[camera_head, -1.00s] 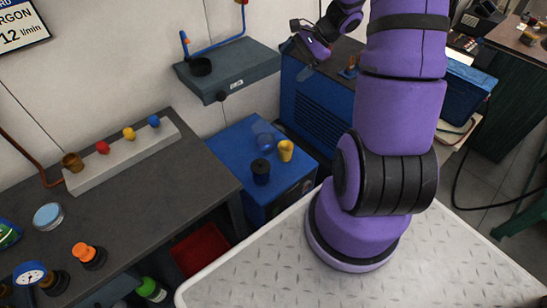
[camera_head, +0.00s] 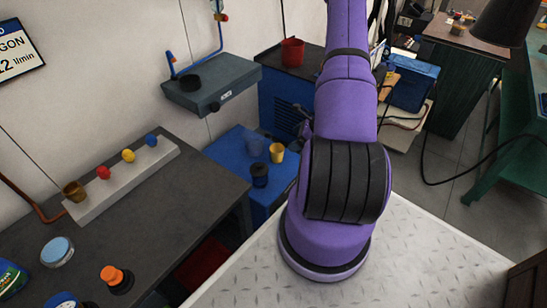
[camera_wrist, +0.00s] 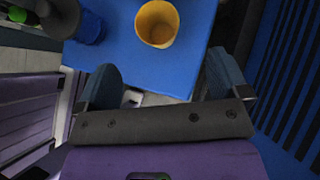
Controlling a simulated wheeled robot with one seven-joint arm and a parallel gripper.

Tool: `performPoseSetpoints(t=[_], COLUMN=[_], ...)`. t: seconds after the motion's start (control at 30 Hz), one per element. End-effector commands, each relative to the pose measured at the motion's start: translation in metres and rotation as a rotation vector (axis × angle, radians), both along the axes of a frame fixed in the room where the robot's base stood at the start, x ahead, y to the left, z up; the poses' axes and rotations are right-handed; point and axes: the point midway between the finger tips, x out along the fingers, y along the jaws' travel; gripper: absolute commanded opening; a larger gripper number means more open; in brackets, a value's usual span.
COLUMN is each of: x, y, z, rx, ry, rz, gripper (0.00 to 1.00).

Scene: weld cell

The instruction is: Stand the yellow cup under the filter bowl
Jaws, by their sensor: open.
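The yellow cup (camera_head: 277,152) stands upright on the blue top (camera_head: 228,150) of a low cabinet. In the wrist view the yellow cup (camera_wrist: 157,24) shows its open mouth, just beyond and between my fingertips. My gripper (camera_wrist: 162,82) is open and empty, with clear space between its fingers and the cup. In the head view my arm hides most of the gripper. I cannot clearly pick out the filter bowl.
A red pot (camera_head: 292,52) stands on the taller blue cabinet behind. The left bench (camera_head: 120,220) carries a block with coloured knobs (camera_head: 128,156) and several jars.

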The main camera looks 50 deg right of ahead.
Motion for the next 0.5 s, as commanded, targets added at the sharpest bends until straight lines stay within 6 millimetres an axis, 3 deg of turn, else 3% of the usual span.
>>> performPoseSetpoints(t=[0.23, 0.5], x=[0.024, 0.033], y=[0.013, 0.018], z=[-0.025, -0.036], rx=[0.001, 0.0], ry=[-0.002, -0.001], rz=[0.004, 0.003], gripper=[0.93, 0.93])
